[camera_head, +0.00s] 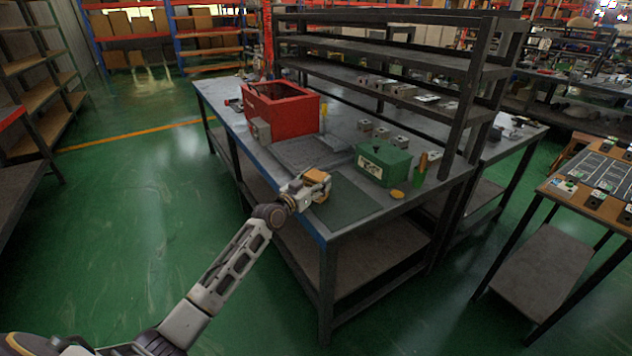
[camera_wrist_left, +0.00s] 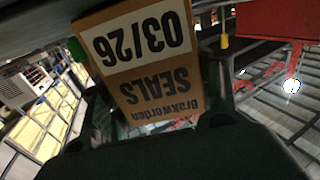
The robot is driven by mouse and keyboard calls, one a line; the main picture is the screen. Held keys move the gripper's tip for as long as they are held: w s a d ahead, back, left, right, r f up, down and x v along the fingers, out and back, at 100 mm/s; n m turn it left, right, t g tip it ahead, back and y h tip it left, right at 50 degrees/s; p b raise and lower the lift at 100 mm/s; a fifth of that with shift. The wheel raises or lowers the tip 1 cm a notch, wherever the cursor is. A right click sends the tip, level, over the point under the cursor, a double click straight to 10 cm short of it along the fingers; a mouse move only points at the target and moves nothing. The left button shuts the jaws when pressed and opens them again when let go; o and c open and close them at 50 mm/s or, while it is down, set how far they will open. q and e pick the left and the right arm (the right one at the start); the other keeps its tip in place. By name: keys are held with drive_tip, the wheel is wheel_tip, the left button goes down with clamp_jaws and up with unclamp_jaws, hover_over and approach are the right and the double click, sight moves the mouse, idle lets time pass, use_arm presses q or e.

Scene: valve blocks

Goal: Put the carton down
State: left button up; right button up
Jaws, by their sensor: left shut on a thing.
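The carton (camera_wrist_left: 150,60) is brown cardboard with a white label reading "03/26" and the word "SEALS", upside down in the left wrist view. In the head view the carton (camera_head: 317,177) is small and orange-brown at the end of my left arm. My left gripper (camera_head: 308,189) is shut on it near the front edge of the workbench (camera_head: 362,135). A dark green mat (camera_head: 348,201) lies on the bench beside and below the carton. I cannot tell whether the carton touches the mat. My right gripper is not in view.
A red open box (camera_head: 292,115) stands behind the carton on the bench. Small metal blocks (camera_head: 381,132) sit further back. A dark shelf rack rises behind.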

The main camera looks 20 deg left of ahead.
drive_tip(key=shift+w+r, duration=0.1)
use_arm(q)
drive_tip(key=o, duration=1.2)
drive_tip(key=shift+f, duration=0.1)
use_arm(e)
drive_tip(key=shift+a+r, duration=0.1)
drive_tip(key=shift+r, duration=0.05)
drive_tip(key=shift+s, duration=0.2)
